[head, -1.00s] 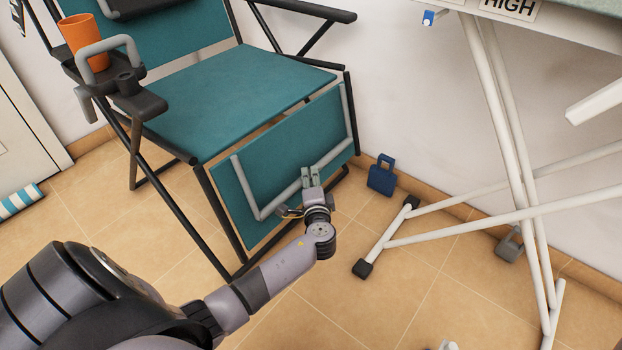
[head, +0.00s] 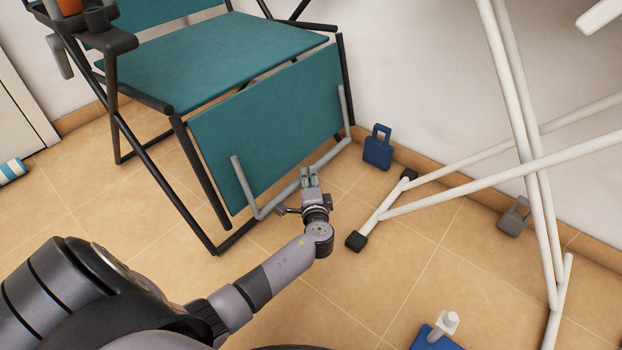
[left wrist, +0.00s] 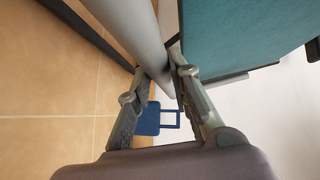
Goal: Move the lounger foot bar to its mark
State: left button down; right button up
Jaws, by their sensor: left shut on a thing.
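The lounger foot bar is a grey U-shaped tube (head: 278,205) in front of the teal footrest panel (head: 270,110) of the lounger. Its cross piece lies along the panel's lower edge and its two ends point up. My left gripper (head: 309,174) is shut on the cross piece, right of its middle. In the left wrist view the bar (left wrist: 137,32) is a thick grey tube running up from between the fingertips (left wrist: 162,76), with the teal panel at right. No mark for the bar can be made out. My right gripper is not in view.
A blue block with a handle (head: 378,150) stands by the wall. White crossed legs (head: 440,175) fill the right side, with a grey weight (head: 514,216) behind. A blue piece with a white knob (head: 437,335) is at the bottom. The lounger's dark frame (head: 160,180) borders the left.

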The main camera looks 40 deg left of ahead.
pick_arm(q)
jog(key=shift+d+f, duration=0.1)
jog(key=shift+f, duration=0.15)
jog(key=c, duration=1.4)
grip_release()
jog(key=shift+c, duration=0.2)
jog(key=shift+r, duration=0.1)
notch_tip(320, 180, up, 10)
